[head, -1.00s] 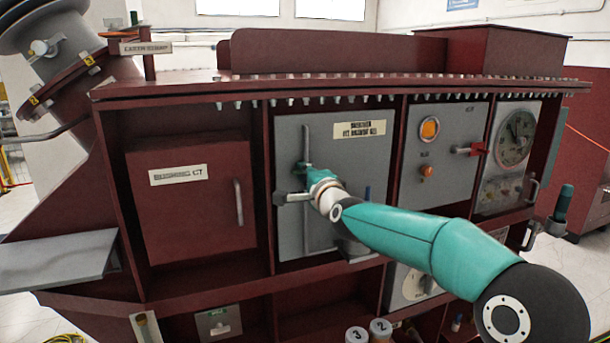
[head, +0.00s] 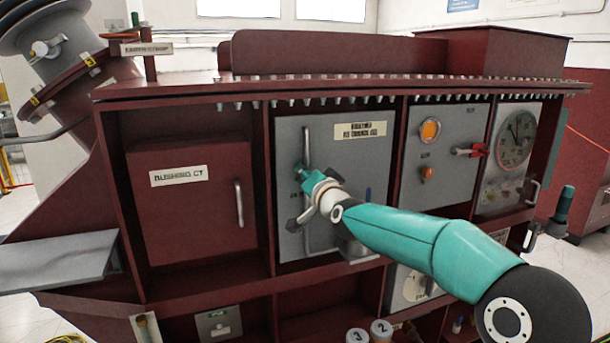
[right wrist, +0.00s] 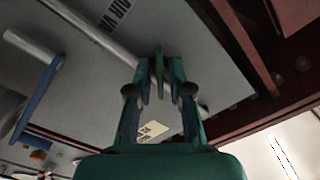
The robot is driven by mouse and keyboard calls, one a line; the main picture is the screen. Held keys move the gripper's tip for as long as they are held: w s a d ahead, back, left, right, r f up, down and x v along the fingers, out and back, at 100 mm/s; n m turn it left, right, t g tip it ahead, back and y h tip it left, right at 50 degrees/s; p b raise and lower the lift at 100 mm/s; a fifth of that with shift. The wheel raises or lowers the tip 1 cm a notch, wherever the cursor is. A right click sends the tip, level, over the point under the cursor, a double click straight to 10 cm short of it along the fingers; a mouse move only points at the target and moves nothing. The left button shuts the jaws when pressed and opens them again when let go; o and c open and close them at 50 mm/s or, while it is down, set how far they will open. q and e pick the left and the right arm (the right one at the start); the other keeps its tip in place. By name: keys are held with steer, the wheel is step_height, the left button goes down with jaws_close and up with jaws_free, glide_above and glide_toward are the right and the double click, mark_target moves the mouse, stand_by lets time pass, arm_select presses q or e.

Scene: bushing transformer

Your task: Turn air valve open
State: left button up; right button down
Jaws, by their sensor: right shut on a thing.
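My right gripper (head: 304,173) is at the left part of the grey breaker panel (head: 362,172), in front of the vertical metal rod. In the right wrist view my right gripper (right wrist: 158,82) is shut on a thin green piece (right wrist: 158,64), which looks like the air valve's handle. The valve's body is mostly hidden behind my gripper, so I cannot tell how far it is turned. My left gripper is not in view.
A vertical rod (head: 306,145) runs close to my gripper. A blue lever (right wrist: 37,100) shows in the right wrist view. A red-handled switch (head: 471,151) and an orange lamp (head: 430,130) are to the right. The bushing CT door (head: 190,215) is to the left.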

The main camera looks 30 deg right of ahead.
steer(key=n, duration=0.3)
steer(key=n+p, duration=0.1)
steer(key=n, duration=0.4)
steer(key=shift+f+n+p, duration=0.35)
steer(key=shift+f+n, duration=0.05)
steer(key=shift+a, duration=0.1)
steer(key=c, duration=1.4)
jaws_free()
steer(key=shift+c, duration=0.2)
steer(key=shift+o, duration=0.6)
steer(key=shift+r, duration=0.2)
